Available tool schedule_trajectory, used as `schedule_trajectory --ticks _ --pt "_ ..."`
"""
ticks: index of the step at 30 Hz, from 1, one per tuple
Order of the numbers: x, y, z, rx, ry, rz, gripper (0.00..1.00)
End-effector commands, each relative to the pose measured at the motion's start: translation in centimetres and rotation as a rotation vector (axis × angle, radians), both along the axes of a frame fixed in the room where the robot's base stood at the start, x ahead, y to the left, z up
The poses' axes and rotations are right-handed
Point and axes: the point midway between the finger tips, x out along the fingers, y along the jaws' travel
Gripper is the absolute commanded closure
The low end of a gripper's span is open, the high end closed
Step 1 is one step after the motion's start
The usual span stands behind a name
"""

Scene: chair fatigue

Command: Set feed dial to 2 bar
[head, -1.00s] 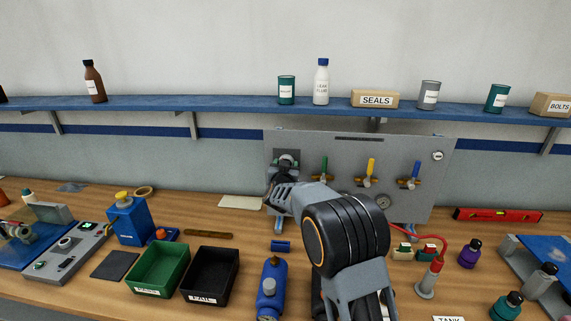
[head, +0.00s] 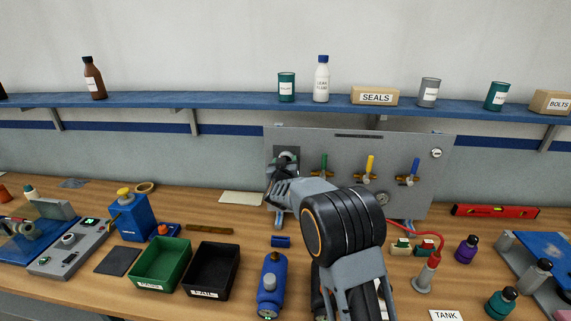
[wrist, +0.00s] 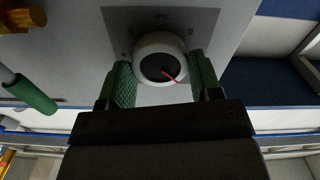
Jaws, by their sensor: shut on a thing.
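The feed dial (wrist: 160,61) is a round knob with a pale rim, a dark face and a red pointer line, seen close up in the wrist view. The pointer runs from the dark centre to the lower right of that picture. My gripper (wrist: 160,80) has its green pads on either side of the knob and is shut on it. In the head view my gripper (head: 282,176) reaches the dial at the left end of the grey panel (head: 340,150). My arm and gripper cover part of the dial there. The scale marks are too small to read.
Green (head: 323,167), yellow (head: 371,165) and blue (head: 414,172) valve handles stand right of the dial on the panel. A blue shelf (head: 225,102) runs above. A blue cylinder (head: 272,280) and green (head: 160,260) and black (head: 212,265) bins stand in front.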

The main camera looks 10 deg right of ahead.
Motion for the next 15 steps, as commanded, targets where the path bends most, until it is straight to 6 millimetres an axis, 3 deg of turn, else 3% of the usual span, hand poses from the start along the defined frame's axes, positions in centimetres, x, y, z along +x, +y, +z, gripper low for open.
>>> schedule_trajectory --ticks 3,4,6,11,15 --pt "-0.01 0.01 -0.07 0.000 0.001 0.000 0.65" --pt "-0.01 0.01 -0.07 0.000 0.001 0.000 0.40" --pt "-0.01 0.01 -0.07 0.000 0.001 0.000 0.33" --pt "0.00 0.00 -0.04 0.001 0.001 0.000 0.18" --pt "0.00 0.01 -0.02 0.001 0.000 0.000 0.16"
